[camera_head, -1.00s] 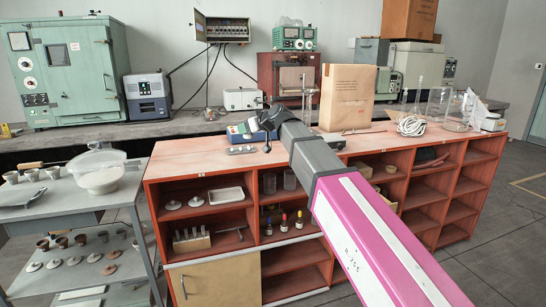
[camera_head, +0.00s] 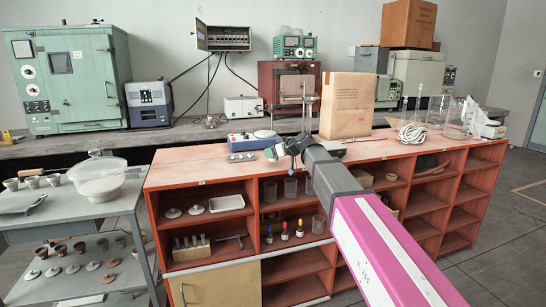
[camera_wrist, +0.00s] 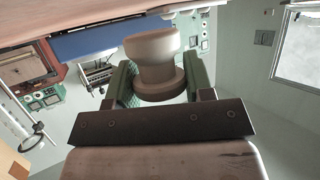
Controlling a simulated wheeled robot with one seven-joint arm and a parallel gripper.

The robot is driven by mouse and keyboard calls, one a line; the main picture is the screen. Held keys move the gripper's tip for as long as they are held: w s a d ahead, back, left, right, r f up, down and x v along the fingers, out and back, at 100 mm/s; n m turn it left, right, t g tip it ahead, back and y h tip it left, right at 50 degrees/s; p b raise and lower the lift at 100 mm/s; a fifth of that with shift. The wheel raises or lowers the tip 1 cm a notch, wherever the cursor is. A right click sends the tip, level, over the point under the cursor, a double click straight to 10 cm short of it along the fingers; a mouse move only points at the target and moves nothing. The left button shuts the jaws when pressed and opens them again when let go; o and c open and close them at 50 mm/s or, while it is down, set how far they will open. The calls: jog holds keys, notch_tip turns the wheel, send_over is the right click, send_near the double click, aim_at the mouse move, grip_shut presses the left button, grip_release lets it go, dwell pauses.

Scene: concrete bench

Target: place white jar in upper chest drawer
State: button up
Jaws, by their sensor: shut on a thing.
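My gripper (camera_head: 278,150) is above the red-brown cabinet top (camera_head: 200,160), near its back edge, in the head view. In the wrist view my gripper (camera_wrist: 156,82) has its green-padded fingers shut on a pale beige-white jar (camera_wrist: 153,52). The jar has a narrower neck and a wider rim or base near the fingers. In the head view the jar is too small and covered to make out clearly. The cabinet has open shelves and a tan front panel (camera_head: 215,287) with a handle at lower left. I cannot tell which part is the upper chest drawer.
A metal cart (camera_head: 75,208) stands left. The cabinet top's front left is clear.

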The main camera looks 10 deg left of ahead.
jog(key=shift+f, duration=0.85)
jog(key=shift+f, duration=0.15)
jog(key=o, duration=0.9)
